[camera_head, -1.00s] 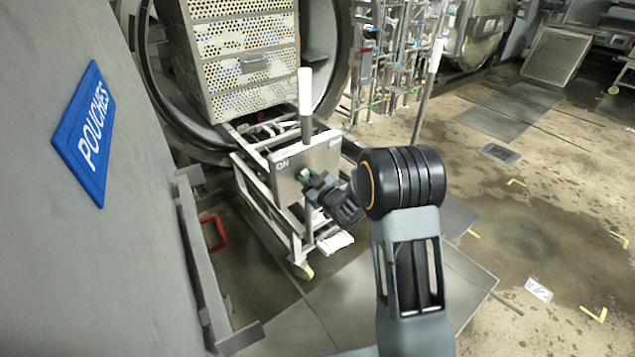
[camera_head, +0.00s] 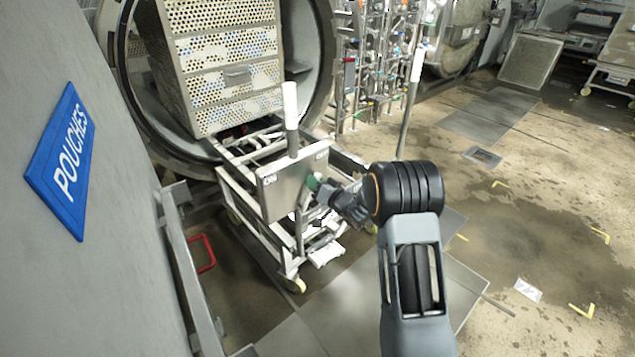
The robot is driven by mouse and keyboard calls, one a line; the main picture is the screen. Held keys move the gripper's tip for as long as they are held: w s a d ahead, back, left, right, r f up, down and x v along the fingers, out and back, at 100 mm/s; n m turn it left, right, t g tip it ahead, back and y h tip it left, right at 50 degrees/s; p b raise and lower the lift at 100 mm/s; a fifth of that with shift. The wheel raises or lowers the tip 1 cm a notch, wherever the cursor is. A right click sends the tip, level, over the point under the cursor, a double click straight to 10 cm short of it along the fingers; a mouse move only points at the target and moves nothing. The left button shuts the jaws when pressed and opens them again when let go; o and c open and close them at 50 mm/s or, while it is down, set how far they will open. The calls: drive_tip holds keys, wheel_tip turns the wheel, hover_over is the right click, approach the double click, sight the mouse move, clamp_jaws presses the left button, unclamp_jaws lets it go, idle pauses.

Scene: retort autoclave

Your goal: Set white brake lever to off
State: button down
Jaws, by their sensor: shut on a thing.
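The white brake lever (camera_head: 291,103) stands nearly upright at the top edge of a grey metal plate (camera_head: 290,192) on the front of the trolley. The plate reads ON at its upper left; a label at its upper right is too small to read. The lever stands between the two labels. My gripper (camera_head: 316,186) is below and right of the lever, in front of the plate's right part, apart from the lever's white grip. It is shut on a small green thing (camera_head: 312,183), mostly hidden by the fingers.
The trolley (camera_head: 233,190) stands at the round autoclave opening (camera_head: 118,90), with a perforated basket stack (camera_head: 225,50) behind. A grey wall with a blue POUCHES sign (camera_head: 60,160) is at left. Another white-topped pole (camera_head: 410,105) stands at right. The right floor is largely clear.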

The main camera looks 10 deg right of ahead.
drive_tip(key=shift+w+d+f+m, duration=0.3)
drive_tip(key=shift+d+f+m, duration=0.15)
drive_tip(key=shift+m, duration=0.45)
drive_tip(key=c, duration=0.9)
unclamp_jaws()
drive_tip(key=shift+d, duration=0.1)
drive_tip(key=p+v, duration=0.1)
drive_tip(key=v, duration=1.2)
drive_tip(key=shift+s+d+f, duration=0.1)
drive_tip(key=shift+s+d, duration=0.05)
drive_tip(key=shift+s, duration=0.15)
